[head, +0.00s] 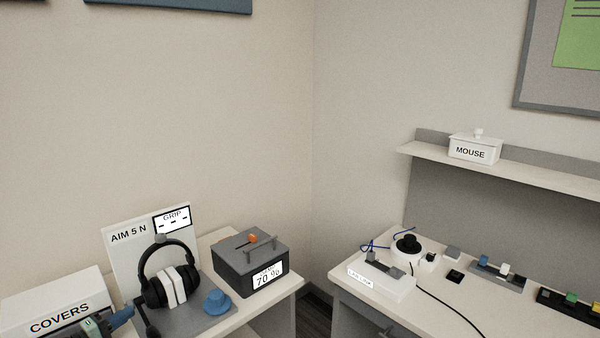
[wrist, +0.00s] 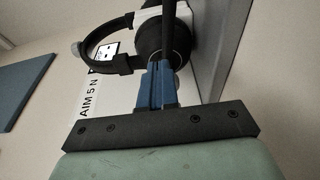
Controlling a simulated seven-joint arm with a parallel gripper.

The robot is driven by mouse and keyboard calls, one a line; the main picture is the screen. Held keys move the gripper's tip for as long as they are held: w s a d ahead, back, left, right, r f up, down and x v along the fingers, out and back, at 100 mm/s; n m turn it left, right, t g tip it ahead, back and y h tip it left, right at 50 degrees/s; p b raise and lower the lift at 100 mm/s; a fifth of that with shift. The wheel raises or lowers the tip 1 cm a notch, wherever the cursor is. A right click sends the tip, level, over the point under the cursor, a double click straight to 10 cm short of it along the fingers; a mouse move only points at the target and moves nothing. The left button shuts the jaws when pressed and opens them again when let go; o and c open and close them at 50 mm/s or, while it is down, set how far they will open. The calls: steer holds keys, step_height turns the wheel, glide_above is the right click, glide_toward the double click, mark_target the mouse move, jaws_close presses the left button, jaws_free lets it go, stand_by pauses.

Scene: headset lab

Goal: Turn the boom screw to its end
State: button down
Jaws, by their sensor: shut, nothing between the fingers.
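The black headset (head: 150,290) with white pads between its cups stands on the grey base of the AIM 5 N stand. In the wrist view its headband and black ear cup (wrist: 152,42) lie just beyond my fingers. A thin dark boom (head: 147,318) hangs from the left cup toward the front edge. My gripper (head: 131,311) comes in from the lower left with its blue fingers shut and empty. In the wrist view my gripper (wrist: 158,67) points at the lower cup and boom area; whether it touches cannot be told. The boom screw cannot be made out.
The stand's back panel (head: 128,235) carries a GRIP display showing dashes. A blue round knob-like object (head: 216,302) sits right of the headset. A dark box (head: 232,275) reading 70 % stands farther right. A white COVERS box (head: 55,300) is at left, near my arm.

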steer(key=shift+a+f, duration=0.15)
steer(key=shift+f, duration=0.1)
stand_by(0.8)
steer(key=shift+s+d, duration=0.25)
steer(key=shift+d, duration=0.05)
steer(key=shift+w+a+v, duration=0.1)
steer(key=shift+a+v, duration=0.1)
steer(key=shift+v, duration=0.75)
steer(key=shift+w+a+v, duration=0.1)
steer(key=shift+a+v, duration=0.1)
steer(key=shift+v, duration=0.8)
steer(key=shift+w+a+v, duration=0.15)
steer(key=shift+v, duration=0.8)
